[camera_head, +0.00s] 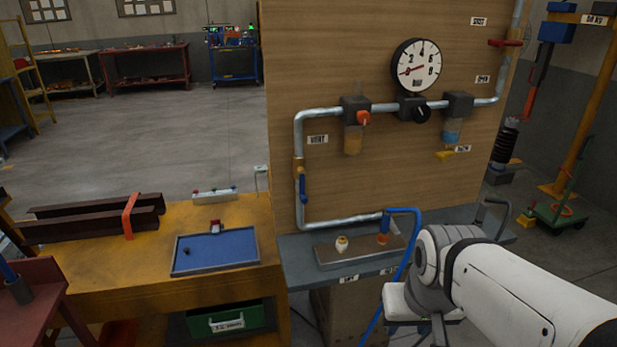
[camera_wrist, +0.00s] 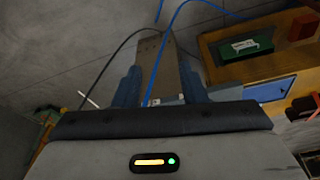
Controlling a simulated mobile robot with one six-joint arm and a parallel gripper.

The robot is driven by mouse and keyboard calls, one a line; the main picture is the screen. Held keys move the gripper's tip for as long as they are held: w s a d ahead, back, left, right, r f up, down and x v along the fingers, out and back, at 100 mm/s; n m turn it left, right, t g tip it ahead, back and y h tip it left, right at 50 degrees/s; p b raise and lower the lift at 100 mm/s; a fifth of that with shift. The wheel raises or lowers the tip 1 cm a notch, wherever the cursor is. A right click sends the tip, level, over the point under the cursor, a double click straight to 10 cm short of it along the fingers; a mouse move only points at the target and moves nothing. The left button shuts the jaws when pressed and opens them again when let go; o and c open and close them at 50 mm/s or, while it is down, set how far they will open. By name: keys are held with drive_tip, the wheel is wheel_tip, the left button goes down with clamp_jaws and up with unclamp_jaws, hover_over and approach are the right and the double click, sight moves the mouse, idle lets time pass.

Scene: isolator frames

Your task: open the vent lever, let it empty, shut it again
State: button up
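The vent lever (camera_head: 303,188) is a blue handle on a brass-coloured valve (camera_head: 298,166) in the left vertical pipe, below a label reading VENT (camera_head: 317,139). The handle hangs down, roughly along the pipe. The round gauge (camera_head: 417,66) has a red needle pointing to the lower left. In the wrist view my gripper (camera_wrist: 160,88) has its two blue-grey fingers apart, with nothing clearly held between them. In the head view my white arm is at the lower right, well away from the lever; its fingertips are not clear there.
A blue hose (camera_head: 406,258) runs down beside my arm. A tray (camera_head: 345,256) with small fittings sits on the grey shelf (camera_head: 300,270) below the panel. A yellow bench (camera_head: 120,280) with a blue tray (camera_head: 214,252) stands left. Space before the lever looks clear.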

drive_tip(key=w+a+f+t, duration=0.1)
drive_tip(key=w+a+t, duration=0.3)
drive_tip(key=w, duration=0.9)
drive_tip(key=t+y, duration=0.5)
drive_tip(key=t, duration=0.5)
approach(303, 196)
drive_tip(key=w+f, duration=0.2)
drive_tip(key=w, duration=0.1)
drive_tip(key=shift+w+a+r+n+t, duration=0.3)
drive_tip(key=shift+w+a+r+n, duration=0.1)
drive_tip(key=shift+a, duration=0.15)
drive_tip(key=p+x, duration=0.1)
drive_tip(key=x, duration=0.6)
drive_tip(key=shift+w, duration=0.15)
drive_tip(key=shift+c, duration=0.6)
clamp_jaws()
